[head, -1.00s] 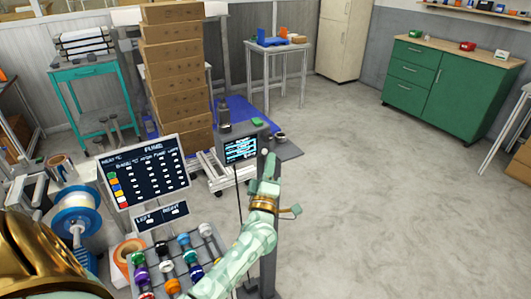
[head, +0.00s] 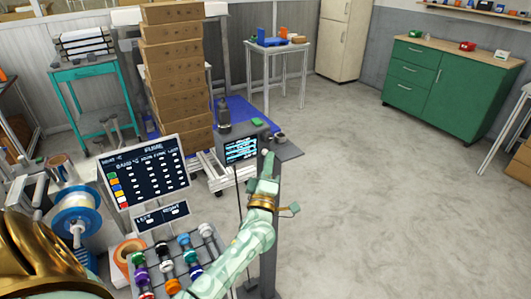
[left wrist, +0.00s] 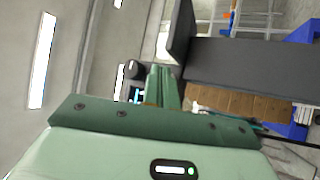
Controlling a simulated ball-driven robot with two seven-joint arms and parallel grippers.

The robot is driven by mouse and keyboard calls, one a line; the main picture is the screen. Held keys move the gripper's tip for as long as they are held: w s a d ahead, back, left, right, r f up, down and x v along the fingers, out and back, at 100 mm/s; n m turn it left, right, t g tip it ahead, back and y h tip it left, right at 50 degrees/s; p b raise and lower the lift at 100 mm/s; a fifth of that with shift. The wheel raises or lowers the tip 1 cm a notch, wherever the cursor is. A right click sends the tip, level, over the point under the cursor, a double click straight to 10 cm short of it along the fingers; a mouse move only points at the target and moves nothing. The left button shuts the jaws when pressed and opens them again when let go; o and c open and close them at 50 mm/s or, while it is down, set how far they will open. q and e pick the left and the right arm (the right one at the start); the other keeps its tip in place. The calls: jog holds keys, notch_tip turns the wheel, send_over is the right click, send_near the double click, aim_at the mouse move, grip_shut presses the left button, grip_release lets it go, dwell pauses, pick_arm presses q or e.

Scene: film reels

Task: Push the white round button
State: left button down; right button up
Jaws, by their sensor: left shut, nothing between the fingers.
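My left gripper (head: 268,160) reaches up from the bottom of the head view to the right edge of the machine with the lit screen (head: 242,149). It is shut and empty. A tiny pale spot at its tip, beside the screen, may be the white round button (head: 265,152), mostly covered by the fingers. I cannot tell whether they touch. In the left wrist view the shut green fingers (left wrist: 163,86) point at a dark housing, with part of the lit screen (left wrist: 137,95) beside them. No white button shows clearly there. My right gripper is not in view.
A small grey shelf (head: 287,150) juts out right of the machine. A dark board with a table of text (head: 145,172) and a rack of coloured spools (head: 165,262) stand left of my arm. Stacked boxes (head: 175,75) rise behind. The floor at right is clear.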

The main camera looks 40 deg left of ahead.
pick_arm(q)
jog(key=shift+w+a, duration=0.2)
jog(key=shift+a, duration=0.2)
dwell(0.7)
dwell(0.3)
jog(key=shift+s+d+p, duration=0.3)
jog(key=shift+s+d, duration=0.05)
jog(key=shift+d, duration=0.4)
jog(key=shift+d, duration=0.1)
jog(key=d, duration=0.1)
jog(key=s+d+p, duration=0.1)
jog(key=d, duration=0.1)
jog(key=s+d, duration=0.1)
jog(key=shift+d, duration=0.25)
dwell(0.6)
